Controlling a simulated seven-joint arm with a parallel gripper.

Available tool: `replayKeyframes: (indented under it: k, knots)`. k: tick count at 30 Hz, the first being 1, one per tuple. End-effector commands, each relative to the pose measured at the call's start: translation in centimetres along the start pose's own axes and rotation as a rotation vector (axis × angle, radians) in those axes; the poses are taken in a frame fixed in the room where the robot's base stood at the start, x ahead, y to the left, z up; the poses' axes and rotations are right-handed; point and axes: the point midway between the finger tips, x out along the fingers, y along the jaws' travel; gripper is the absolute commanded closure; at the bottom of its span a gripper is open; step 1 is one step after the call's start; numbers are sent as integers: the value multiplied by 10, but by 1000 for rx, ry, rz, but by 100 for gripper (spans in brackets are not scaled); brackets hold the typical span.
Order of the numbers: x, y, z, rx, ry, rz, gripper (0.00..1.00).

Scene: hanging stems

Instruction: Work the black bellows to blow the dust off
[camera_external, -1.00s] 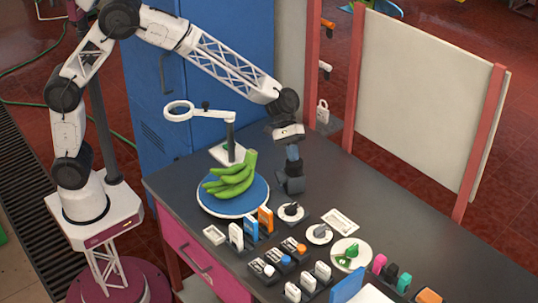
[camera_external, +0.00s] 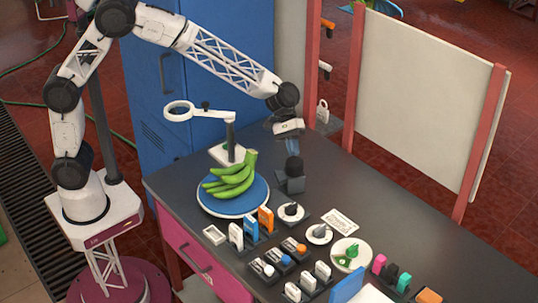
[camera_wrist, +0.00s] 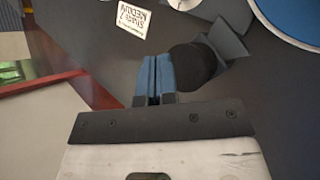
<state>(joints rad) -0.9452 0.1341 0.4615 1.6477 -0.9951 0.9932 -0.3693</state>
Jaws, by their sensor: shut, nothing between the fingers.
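My gripper (camera_external: 287,143) is just behind and above the bellows in the external view. In the wrist view its blue fingers (camera_wrist: 153,66) are together and empty, beside the black top; whether they touch it I cannot tell. No dust can be made out.
Green bananas (camera_external: 232,182) lie on the blue plate (camera_external: 217,207), by a white ring stand (camera_external: 180,110). Small dishes, including one with a green item (camera_external: 350,252), and several small blocks fill the front. A printed card (camera_external: 340,222) lies right. The back right table is clear.

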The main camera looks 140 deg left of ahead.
Motion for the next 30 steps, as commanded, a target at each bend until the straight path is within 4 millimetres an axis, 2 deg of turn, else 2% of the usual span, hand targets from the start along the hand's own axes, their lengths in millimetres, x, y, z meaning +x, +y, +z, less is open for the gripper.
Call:
replayKeyframes:
  k: [15,30]
  knots:
    - [-25,18,18,0,0,1,100]
    - [-28,20,21,-1,0,0,100]
